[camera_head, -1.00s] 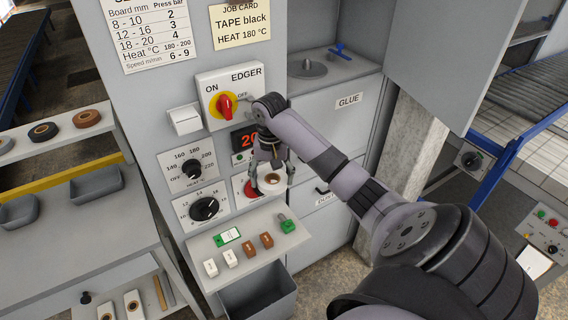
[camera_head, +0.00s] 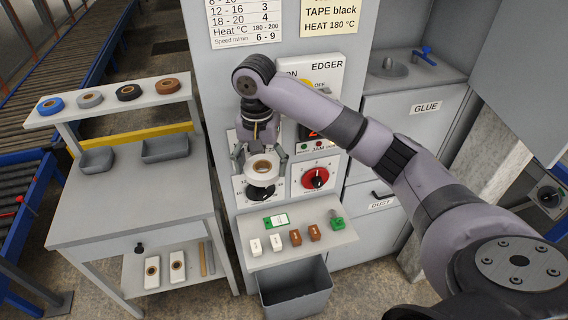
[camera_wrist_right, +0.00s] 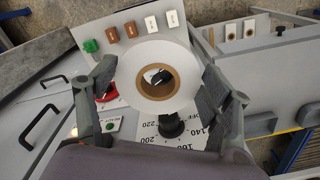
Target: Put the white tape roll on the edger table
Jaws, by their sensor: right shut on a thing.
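The white tape roll (camera_head: 262,169) has a brown core. My right gripper (camera_head: 262,160) is shut on it and holds it in the air in front of the machine's dials. In the right wrist view the roll (camera_wrist_right: 160,62) sits between the two fingers of the right gripper (camera_wrist_right: 158,90). The edger table (camera_head: 112,212) is taken to be the grey table left of the machine. Its bare top lies left of and below the held roll. My left gripper does not show.
A raised shelf (camera_head: 70,114) over the table holds blue, grey, black and brown rolls. Two grey bins (camera_head: 165,149) stand at the table's back. A ledge (camera_head: 345,236) with several small blocks juts from the machine, above a grey bin (camera_head: 300,298). The table's front and middle are clear.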

